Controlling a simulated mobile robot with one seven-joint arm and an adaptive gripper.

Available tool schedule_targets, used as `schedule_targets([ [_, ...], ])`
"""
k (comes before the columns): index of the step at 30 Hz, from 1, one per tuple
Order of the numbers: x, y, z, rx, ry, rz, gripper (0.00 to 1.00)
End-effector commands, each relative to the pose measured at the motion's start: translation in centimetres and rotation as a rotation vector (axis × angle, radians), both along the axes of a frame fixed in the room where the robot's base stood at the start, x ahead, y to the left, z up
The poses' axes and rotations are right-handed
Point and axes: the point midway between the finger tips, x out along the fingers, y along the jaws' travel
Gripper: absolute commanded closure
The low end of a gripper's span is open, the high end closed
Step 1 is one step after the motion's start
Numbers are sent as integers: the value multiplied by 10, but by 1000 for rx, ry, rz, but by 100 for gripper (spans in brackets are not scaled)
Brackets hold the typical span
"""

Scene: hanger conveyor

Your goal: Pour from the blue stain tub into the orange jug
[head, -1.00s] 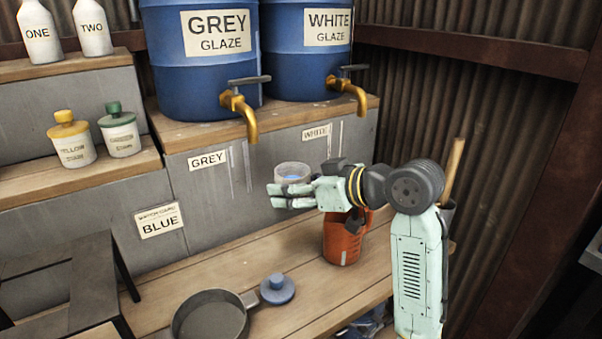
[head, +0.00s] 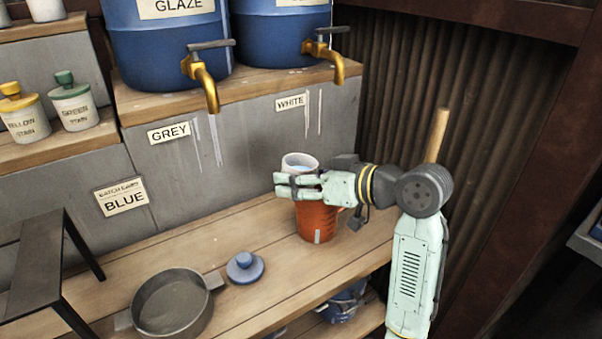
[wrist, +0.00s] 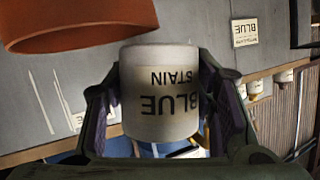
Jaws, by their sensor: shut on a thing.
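In the wrist view the jug (wrist: 75,22) shows at the upper left, close beside the tub. The jug's inside is hidden.
A blue lid (head: 245,267) lies on the bench beside a grey pan (head: 172,302). A black stand (head: 45,265) is at the left. Brass taps (head: 207,85) of the blue drums overhang the back. A batch card (head: 122,197) reads BLUE.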

Motion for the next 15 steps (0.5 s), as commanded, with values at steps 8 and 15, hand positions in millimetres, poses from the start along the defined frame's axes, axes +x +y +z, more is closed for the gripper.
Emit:
schedule_targets([
  [8, -3, 4, 3, 141, 105, 1, 82],
  [15, -3, 4, 4, 148, 110, 0, 82],
])
